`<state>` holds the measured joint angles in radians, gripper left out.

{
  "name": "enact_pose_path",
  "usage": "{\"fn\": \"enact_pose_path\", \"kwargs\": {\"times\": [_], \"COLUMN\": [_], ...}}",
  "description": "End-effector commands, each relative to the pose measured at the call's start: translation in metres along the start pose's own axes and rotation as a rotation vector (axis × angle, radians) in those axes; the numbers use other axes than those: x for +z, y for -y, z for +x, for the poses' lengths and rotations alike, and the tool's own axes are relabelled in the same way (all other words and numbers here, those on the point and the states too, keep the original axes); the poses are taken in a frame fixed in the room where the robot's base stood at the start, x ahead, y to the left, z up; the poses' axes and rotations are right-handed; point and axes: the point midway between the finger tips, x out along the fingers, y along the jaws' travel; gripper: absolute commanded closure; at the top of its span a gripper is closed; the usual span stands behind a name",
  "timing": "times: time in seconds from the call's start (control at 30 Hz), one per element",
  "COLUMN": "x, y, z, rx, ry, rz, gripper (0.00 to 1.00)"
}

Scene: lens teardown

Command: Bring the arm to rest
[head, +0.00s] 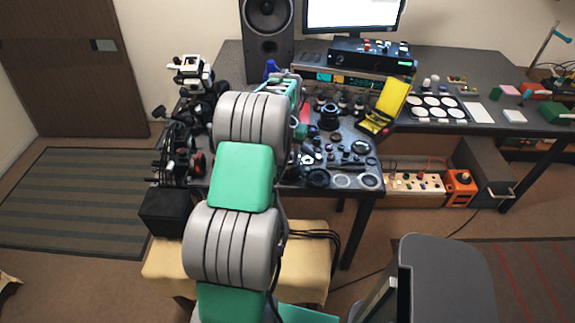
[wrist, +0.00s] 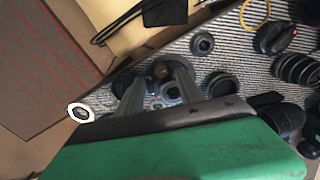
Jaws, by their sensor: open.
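My arm (head: 247,175), grey and green, reaches from the bottom of the head view up over the desk (head: 225,62). Its links hide my gripper and part of the desk in that view. In the wrist view my gripper (wrist: 158,82) has its two grey fingers apart, with its green body below them. The fingers are over the desk's striped surface among lens parts. A small round lens part (wrist: 171,92) shows between and beyond the fingers; I cannot tell its distance from them. I see nothing held.
A speaker (head: 268,30), a monitor (head: 352,12) and an open yellow case (head: 391,98) stand on the desk. Several lens rings lie near its front edge, including a pale ring (head: 342,181). A grey chair (head: 447,275) stands at front right. Open floor lies at left.

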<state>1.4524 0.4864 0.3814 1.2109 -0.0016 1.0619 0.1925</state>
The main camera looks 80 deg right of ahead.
Motion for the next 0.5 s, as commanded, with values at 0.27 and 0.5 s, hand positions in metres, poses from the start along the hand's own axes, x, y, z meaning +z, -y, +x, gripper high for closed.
{"fn": "enact_pose_path", "kwargs": {"times": [0.27, 0.5], "x": [0.000, 0.000], "y": [0.000, 0.000], "z": [-0.032, -0.032], "rx": [0.000, 0.000], "ry": [0.000, 0.001], "rz": [0.000, 0.000], "gripper": [0.57, 0.57]}}
